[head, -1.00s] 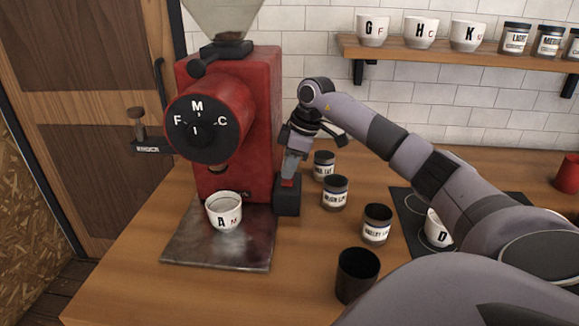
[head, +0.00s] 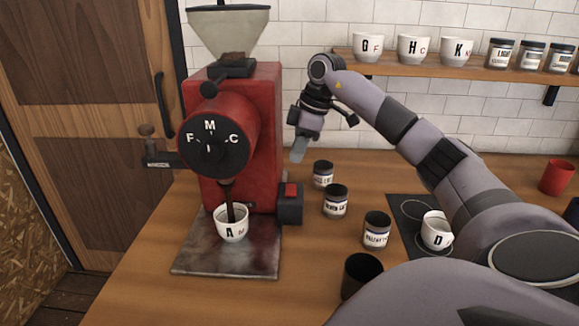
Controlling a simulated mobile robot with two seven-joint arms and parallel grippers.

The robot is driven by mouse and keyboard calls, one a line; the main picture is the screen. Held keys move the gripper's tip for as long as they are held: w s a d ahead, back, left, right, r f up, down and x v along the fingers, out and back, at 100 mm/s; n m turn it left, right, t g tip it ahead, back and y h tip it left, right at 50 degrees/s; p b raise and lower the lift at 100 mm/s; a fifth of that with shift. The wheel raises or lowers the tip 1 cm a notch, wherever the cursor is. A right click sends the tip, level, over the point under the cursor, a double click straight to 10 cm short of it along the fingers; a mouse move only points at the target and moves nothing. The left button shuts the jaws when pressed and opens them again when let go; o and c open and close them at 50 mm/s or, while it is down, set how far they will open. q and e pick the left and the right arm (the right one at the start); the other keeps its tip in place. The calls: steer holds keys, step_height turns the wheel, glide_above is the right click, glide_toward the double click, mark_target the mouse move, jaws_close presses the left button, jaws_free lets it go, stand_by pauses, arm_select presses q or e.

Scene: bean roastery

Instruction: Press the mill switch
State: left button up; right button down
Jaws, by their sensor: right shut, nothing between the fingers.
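The red mill (head: 262,135) stands on the counter with a black dial marked M, F, C on its front. Its switch (head: 291,192), a red part on a dark box, is on the mill's right side. Dark ground coffee falls from the spout into the white cup A (head: 232,228) on the metal base plate (head: 225,262). My right gripper (head: 298,157) is shut and empty. It is above the switch and apart from it. My left gripper is not in view.
Several labelled jars, such as this one (head: 335,201), stand right of the mill. A shelf (head: 440,66) holds cups and jars. A hopper (head: 228,32) tops the mill.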

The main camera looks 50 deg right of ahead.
steer(key=v, duration=0.5)
steer(key=shift+s+a, duration=0.3)
stand_by(0.4)
